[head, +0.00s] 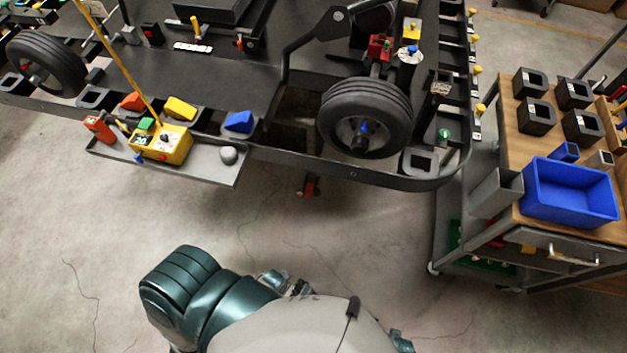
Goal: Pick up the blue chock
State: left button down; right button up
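A blue wedge-shaped chock (238,122) sits in a dark holder at the front edge of the black kart stand (330,172), left of the front wheel. An orange-red chock (133,102) and a yellow chock (180,108) sit in similar holders further left. Parts of my own body and arm fill the bottom middle of the head view. Neither gripper can be made out there, and nothing of mine touches the blue chock.
A grey tray (205,170) with a yellow control box (163,144) and a grey ball (228,155) juts out below the chocks. A wheel (365,118) is to the right. A wooden-topped cart (510,150) with a blue bin (570,192) stands at right.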

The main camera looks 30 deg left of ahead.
aim_at(243, 121)
jog(key=u, duration=1.5)
jog(key=i+l, duration=0.05)
